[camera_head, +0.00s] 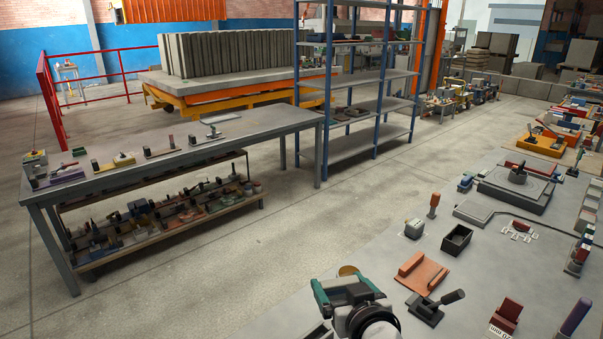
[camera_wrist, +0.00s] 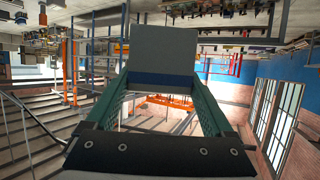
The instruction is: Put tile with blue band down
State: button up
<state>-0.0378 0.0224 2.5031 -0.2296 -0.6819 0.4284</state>
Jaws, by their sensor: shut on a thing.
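My gripper (camera_wrist: 160,80) is shut on the tile with blue band (camera_wrist: 162,48). In the head view my gripper (camera_head: 346,288) is at the bottom centre, by the near edge of the right grey table. I cannot make out the tile clearly there.
The right grey table (camera_head: 290,318) holds a terracotta block (camera_head: 424,273), a black open box (camera_head: 456,239), a dark-handled tool (camera_head: 437,305) and a red holder (camera_head: 506,316). A long grey workbench (camera_head: 260,122) stands at the left, a blue-post shelf (camera_head: 350,145) behind. Floor between is clear.

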jog(key=s+a+f+n+g+y, duration=0.1)
jog(key=s+a+f+n+y, duration=0.1)
jog(key=a+f, duration=0.5)
jog(key=s+a+f+n+g+y, duration=0.1)
jog(key=s+a+f+n+y, duration=0.1)
jog(key=a+f, duration=0.5)
jog(key=s+a+f+n+g+y, duration=0.1)
jog(key=s+a+f, duration=0.1)
jog(key=a+f, duration=0.6)
jog(key=shift+a+n+y, duration=0.4)
jog(key=shift+a, duration=0.7)
jog(key=shift+f, duration=0.35)
